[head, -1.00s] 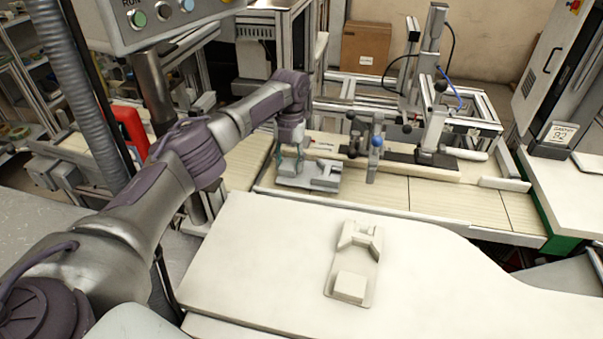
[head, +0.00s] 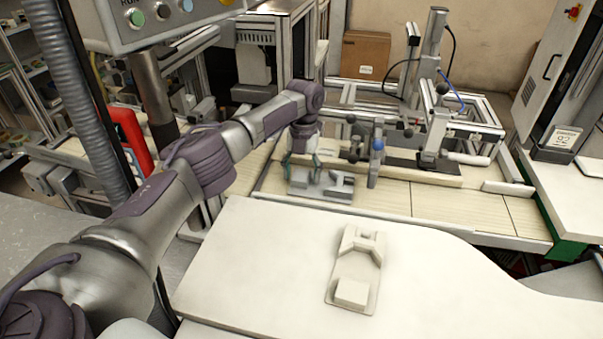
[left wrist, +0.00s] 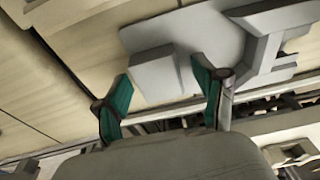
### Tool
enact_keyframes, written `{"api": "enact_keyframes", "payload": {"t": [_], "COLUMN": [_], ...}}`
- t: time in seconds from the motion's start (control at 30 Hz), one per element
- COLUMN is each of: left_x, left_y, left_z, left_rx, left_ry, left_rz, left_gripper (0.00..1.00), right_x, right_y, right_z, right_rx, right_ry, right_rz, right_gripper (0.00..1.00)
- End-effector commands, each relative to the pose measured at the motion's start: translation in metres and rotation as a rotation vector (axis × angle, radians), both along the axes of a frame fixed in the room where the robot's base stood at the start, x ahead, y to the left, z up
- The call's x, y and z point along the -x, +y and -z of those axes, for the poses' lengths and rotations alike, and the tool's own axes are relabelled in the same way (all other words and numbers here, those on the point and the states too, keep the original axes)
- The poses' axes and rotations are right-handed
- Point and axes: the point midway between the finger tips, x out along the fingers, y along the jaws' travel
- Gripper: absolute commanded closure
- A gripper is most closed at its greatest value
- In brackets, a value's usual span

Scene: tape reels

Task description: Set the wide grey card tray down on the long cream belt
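The wide grey card tray (head: 334,191) lies on the cream belt (head: 384,197), near its left end in the head view. It has a raised block at one end and a notched holder at the other. My left gripper (head: 302,167) is over the tray's left end. In the left wrist view the green fingers (left wrist: 161,72) stand apart on either side of the tray's block (left wrist: 155,76), with gaps visible beside it, so the gripper looks open. The tray's flat base (left wrist: 190,38) appears to rest on the belt surface. My right gripper is not in view.
A cream tray (head: 356,268) of similar shape lies on the white table (head: 260,265) in front. A blue-topped post (head: 376,162) stands just right of the grey tray, before a metal fixture (head: 436,130). The belt is clear farther right.

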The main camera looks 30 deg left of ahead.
Motion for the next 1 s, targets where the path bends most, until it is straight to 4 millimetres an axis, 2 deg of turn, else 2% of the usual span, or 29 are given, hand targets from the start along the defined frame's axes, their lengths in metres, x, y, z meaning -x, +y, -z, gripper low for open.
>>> {"api": "enact_keyframes", "payload": {"t": [0.27, 0.37, 0.7, 0.8, 1.0], "left_x": [-0.002, -0.005, -0.015, -0.016, -0.018], "left_y": [0.0, 0.0, 0.003, 0.004, 0.004], "left_z": [-0.01, -0.026, -0.097, -0.111, -0.122], "left_rx": [0.0, 0.002, 0.002, 0.001, 0.0], "left_ry": [-0.003, -0.005, -0.004, -0.001, 0.0], "left_rz": [0.0, 0.0, -0.001, -0.002, 0.0], "left_gripper": [0.3, 0.3, 0.3, 0.3, 0.3], "right_x": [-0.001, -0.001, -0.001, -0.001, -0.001], "right_y": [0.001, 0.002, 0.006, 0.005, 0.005], "right_z": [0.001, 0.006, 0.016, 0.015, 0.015], "right_rx": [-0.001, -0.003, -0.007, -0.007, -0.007], "right_ry": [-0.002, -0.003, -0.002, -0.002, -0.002], "right_rz": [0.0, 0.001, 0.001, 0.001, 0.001], "right_gripper": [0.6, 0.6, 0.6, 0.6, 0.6]}}
